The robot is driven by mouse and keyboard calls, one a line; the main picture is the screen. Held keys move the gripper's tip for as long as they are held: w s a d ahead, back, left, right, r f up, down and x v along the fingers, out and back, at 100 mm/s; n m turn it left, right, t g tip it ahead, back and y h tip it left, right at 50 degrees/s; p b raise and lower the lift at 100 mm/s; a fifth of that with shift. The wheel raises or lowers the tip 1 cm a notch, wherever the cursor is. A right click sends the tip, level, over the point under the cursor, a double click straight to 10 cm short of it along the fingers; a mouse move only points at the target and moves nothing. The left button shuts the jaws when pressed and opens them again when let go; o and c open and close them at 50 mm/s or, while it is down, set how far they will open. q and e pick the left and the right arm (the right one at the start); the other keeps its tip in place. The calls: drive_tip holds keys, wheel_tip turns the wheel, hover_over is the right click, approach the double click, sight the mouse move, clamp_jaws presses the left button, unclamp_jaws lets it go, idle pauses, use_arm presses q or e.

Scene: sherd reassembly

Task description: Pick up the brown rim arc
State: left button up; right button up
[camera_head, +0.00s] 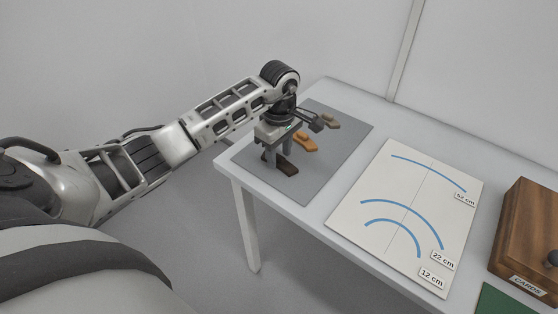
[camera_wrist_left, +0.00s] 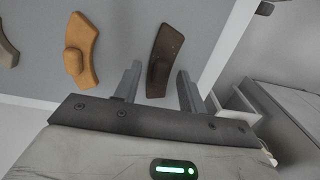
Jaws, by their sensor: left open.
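The brown rim arc (camera_head: 287,167) is a dark brown curved sherd with a raised knob, lying on the grey mat. It also shows in the left wrist view (camera_wrist_left: 167,49), with its knob end between the two fingers. My left gripper (camera_head: 277,157) points down at the arc and is open. In the left wrist view the open fingers (camera_wrist_left: 160,72) stand on either side of the arc, with gaps visible. I cannot tell exactly how high the fingertips are above the mat. My right gripper is not in view.
An orange arc (camera_head: 306,143) and a grey-brown arc (camera_head: 330,122) lie farther back on the grey mat (camera_head: 335,165). A white chart (camera_head: 385,235) with blue curves lies to the right. A wooden cards box (camera_head: 530,235) stands at the far right. The table's front-left edge is close to the brown arc.

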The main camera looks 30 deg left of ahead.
use_arm(q)
drive_tip(key=c, duration=0.8)
drive_tip(key=shift+c, duration=0.2)
